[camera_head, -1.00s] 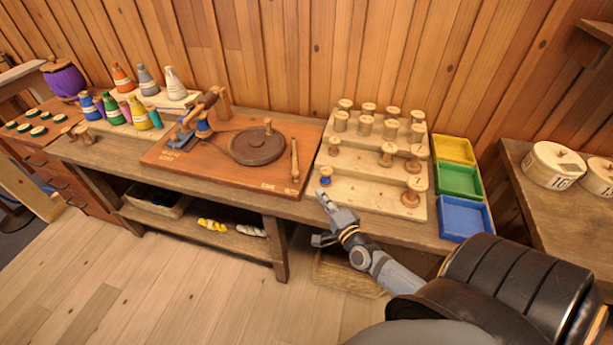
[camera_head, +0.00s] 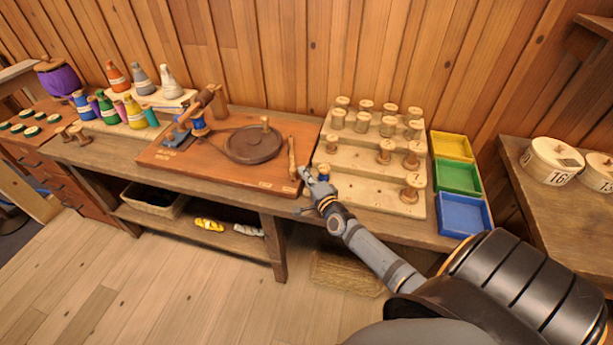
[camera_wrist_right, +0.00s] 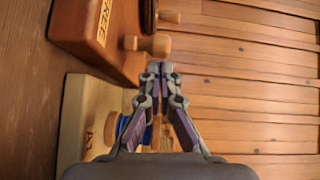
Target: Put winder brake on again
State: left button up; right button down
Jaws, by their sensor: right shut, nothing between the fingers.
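The winder is a reddish-brown board (camera_head: 215,170) on the bench with a dark round wheel (camera_head: 254,144). The brake lever, a wooden stick (camera_head: 292,158), stands at the board's right end. In the right wrist view the lever's rounded wooden end (camera_wrist_right: 155,44) lies just beyond my fingertips, by the board's edge with a label reading "FREE" (camera_wrist_right: 103,22). My right gripper (camera_head: 306,174) is shut and empty beside the lever's near end; it also shows in the wrist view (camera_wrist_right: 160,68). I cannot tell whether it touches the lever. My left gripper is not in view.
A stepped pale rack (camera_head: 372,185) with several wooden spools stands just right of the board. A blue-wound spool (camera_head: 323,171) is close behind my right gripper. Yellow, green and blue trays (camera_head: 460,213) lie farther right. Thread cones (camera_head: 135,112) stand at the left.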

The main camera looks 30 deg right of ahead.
jog(key=a+p, duration=0.1)
jog(key=w+a+m+h+p, duration=0.1)
jog(key=p, duration=0.1)
jog(key=a+r+m+h+p, duration=0.1)
jog(key=p, duration=0.1)
jog(key=shift+w+r, duration=0.1)
jog(key=shift+w, duration=0.2)
jog(key=shift+w+a+m+g+h+p, duration=0.2)
jog(key=shift+w+a+h+p, duration=0.15)
jog(key=shift+a+h, duration=0.15)
jog(key=shift+w+a+m+g+h+p, duration=0.2)
jog(key=shift+a+h+p, duration=0.15)
jog(key=shift+a+h, duration=0.1)
jog(key=shift+w+a+f+h+b, duration=0.15)
jog(key=shift+w+a+f+b, duration=0.2)
jog(key=shift+a, duration=0.3)
jog(key=shift+w+a+f+h+b, duration=0.15)
jog(key=shift+w+a+f, duration=0.15)
jog(key=shift+w+a, duration=0.25)
jog(key=shift+a+r, duration=0.1)
jog(key=shift+a, duration=0.15)
jog(key=shift+d, duration=0.15)
jog(key=shift+r, duration=0.1)
jog(key=shift+a, duration=0.2)
